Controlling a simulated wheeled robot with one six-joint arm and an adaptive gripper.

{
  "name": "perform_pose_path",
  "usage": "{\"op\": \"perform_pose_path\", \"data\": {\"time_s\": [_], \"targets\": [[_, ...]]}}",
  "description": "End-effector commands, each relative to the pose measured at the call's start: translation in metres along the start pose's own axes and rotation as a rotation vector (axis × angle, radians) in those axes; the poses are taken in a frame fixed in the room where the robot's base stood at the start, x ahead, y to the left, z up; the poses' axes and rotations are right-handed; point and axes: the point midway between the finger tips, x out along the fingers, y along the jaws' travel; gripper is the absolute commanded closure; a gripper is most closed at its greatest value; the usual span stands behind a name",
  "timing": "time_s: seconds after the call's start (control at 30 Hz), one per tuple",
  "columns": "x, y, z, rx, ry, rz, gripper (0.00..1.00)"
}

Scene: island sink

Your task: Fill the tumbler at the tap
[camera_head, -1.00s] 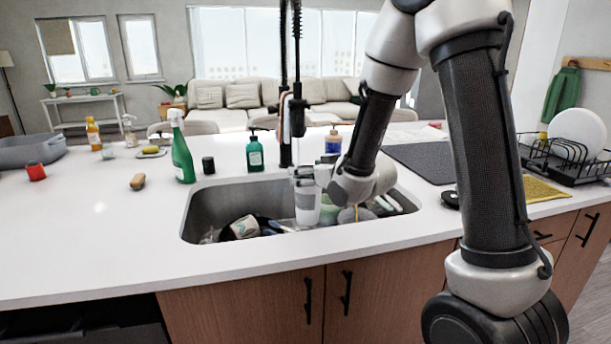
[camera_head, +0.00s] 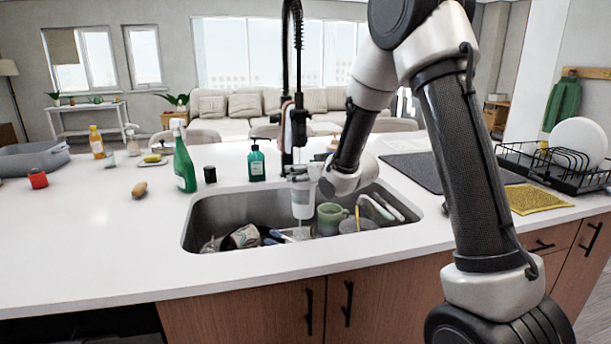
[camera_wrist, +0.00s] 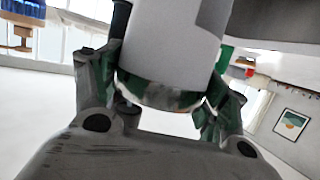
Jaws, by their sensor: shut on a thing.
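The tumbler (camera_head: 303,207), white with a grey band, is upright over the sink (camera_head: 203,222) in the head view, just below the black tap (camera_head: 287,120). My gripper (camera_head: 303,174) is shut on it near its upper part. In the wrist view, the tumbler (camera_wrist: 172,45) sits between the two green-padded fingers of my gripper (camera_wrist: 160,95), with a shiny, see-through end showing. A thin pale streak shows under the tumbler in the head view; I cannot tell if it is water. The inside of the tumbler is hidden.
The sink holds a green mug (camera_head: 331,218), a patterned cup (camera_head: 244,236) and other dishes. A green spray bottle (camera_head: 184,165) and a soap bottle (camera_head: 256,164) stand behind it. A dish rack (camera_head: 560,166) is at right. The left counter front is clear.

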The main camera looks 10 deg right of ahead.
Motion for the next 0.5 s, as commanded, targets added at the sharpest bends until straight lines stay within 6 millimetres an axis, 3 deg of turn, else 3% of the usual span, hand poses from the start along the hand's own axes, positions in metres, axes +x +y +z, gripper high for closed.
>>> {"op": "perform_pose_path", "data": {"time_s": [0.5], "targets": [[0.046, 0.023, -0.015, 0.000, 0.002, 0.000, 0.82]]}}
